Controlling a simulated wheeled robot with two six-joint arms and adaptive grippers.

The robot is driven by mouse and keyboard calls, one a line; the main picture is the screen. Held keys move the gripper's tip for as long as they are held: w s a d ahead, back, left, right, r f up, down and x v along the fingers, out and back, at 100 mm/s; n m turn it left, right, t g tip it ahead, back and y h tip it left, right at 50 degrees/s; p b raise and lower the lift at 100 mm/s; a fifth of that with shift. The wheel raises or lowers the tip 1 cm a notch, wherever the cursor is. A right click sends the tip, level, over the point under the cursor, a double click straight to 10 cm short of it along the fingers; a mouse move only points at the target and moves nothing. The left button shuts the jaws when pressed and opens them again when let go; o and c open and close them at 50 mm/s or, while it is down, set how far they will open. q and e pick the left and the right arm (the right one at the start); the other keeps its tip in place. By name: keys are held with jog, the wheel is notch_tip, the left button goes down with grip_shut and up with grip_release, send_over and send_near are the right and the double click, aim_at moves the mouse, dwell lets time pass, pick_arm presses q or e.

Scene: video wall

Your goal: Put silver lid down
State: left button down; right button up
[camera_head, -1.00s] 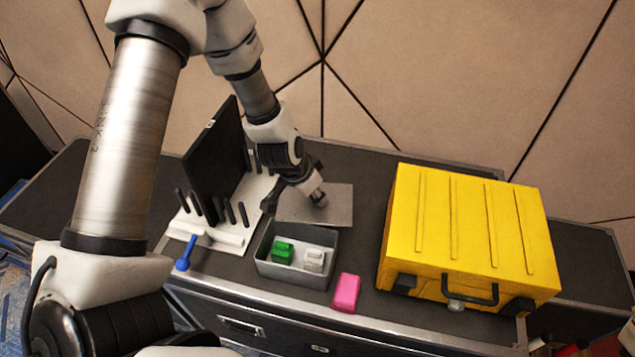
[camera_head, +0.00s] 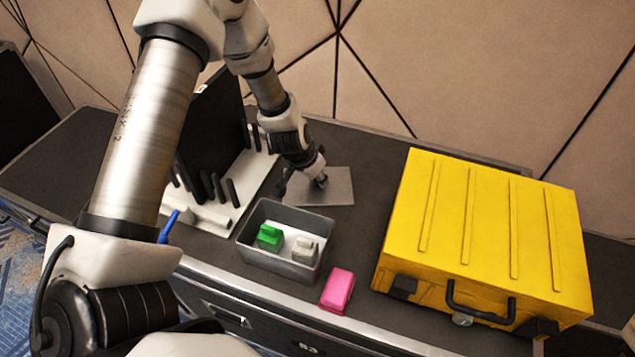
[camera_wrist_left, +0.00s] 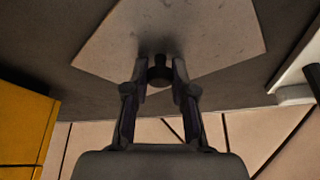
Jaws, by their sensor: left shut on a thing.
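The silver lid (camera_head: 338,188) is a flat grey plate behind the grey box on the dark case top. It also shows in the left wrist view (camera_wrist_left: 205,40), with a dark knob (camera_wrist_left: 160,72) on it. My left gripper (camera_head: 318,182) is above the lid, with its fingers on both sides of the knob, shut on it. In the left wrist view the gripper (camera_wrist_left: 160,78) points at the lid. The lid looks flat and close to the case top; I cannot tell whether it touches. My right gripper is not in view.
The open grey box (camera_head: 262,258) holds a green block (camera_head: 270,236) and a white block (camera_head: 304,249). A pink block (camera_head: 338,290) lies beside it. A yellow case (camera_head: 485,240) stands at right. A white rack (camera_head: 205,214) with black pegs and a dark panel stands at left.

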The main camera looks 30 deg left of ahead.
pick_arm(q)
jog(key=shift+f, duration=0.1)
jog(key=c, duration=1)
grip_release()
jog(key=shift+o, duration=0.2)
jog(key=p+v, duration=0.8)
jog(key=v, duration=0.4)
